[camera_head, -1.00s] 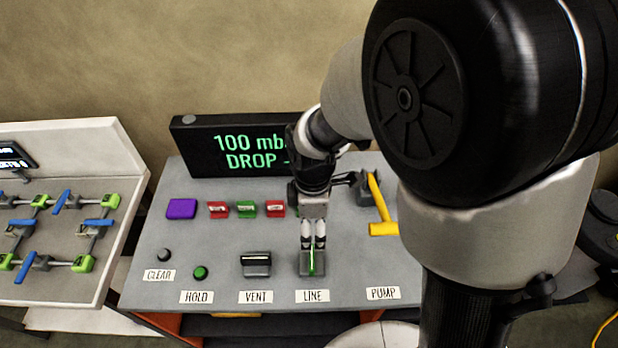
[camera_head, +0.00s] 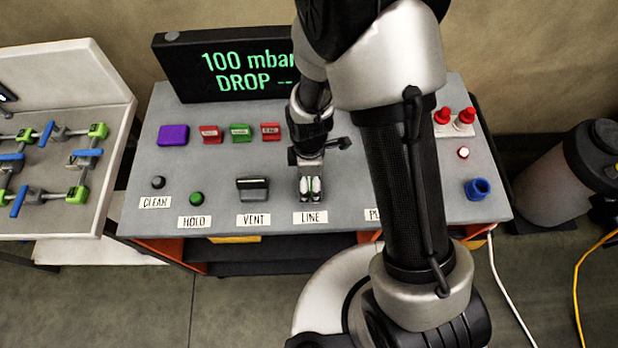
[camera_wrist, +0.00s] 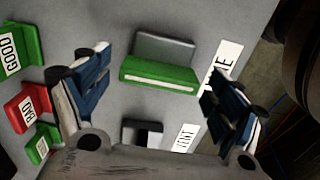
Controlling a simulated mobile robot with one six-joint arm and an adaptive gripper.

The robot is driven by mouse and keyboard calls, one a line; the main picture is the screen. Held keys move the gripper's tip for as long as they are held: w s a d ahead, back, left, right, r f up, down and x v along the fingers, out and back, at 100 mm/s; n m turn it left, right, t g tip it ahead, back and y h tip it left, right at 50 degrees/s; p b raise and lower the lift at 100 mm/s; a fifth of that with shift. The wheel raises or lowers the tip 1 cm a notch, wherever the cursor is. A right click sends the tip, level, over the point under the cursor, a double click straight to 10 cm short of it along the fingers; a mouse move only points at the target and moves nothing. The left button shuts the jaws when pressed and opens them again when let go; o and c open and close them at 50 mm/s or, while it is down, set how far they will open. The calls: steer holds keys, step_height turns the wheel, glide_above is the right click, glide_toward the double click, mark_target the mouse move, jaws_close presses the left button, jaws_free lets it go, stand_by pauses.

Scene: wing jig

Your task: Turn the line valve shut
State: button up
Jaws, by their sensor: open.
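The line valve shows in the wrist view as a grey block with a green handle (camera_wrist: 160,75) that has a pale stripe along it. My gripper (camera_head: 311,187) points down over this valve, just above the LINE label (camera_head: 310,218). In the wrist view its two blue-padded fingers are spread, one on each side of the green handle. I see gaps between the pads and the handle, and nothing is held. In the head view the fingers hide most of the valve.
The vent valve (camera_head: 252,188) stands just left of the line valve. Green (camera_head: 196,199) and dark (camera_head: 158,182) buttons sit further left. Red and green labelled blocks (camera_head: 240,132), a purple block (camera_head: 173,135) and the display (camera_head: 230,70) lie behind. My arm hides much of the PUMP area.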

steer(key=shift+f, duration=0.15)
steer(key=c, duration=1)
steer(key=shift+c, duration=0.2)
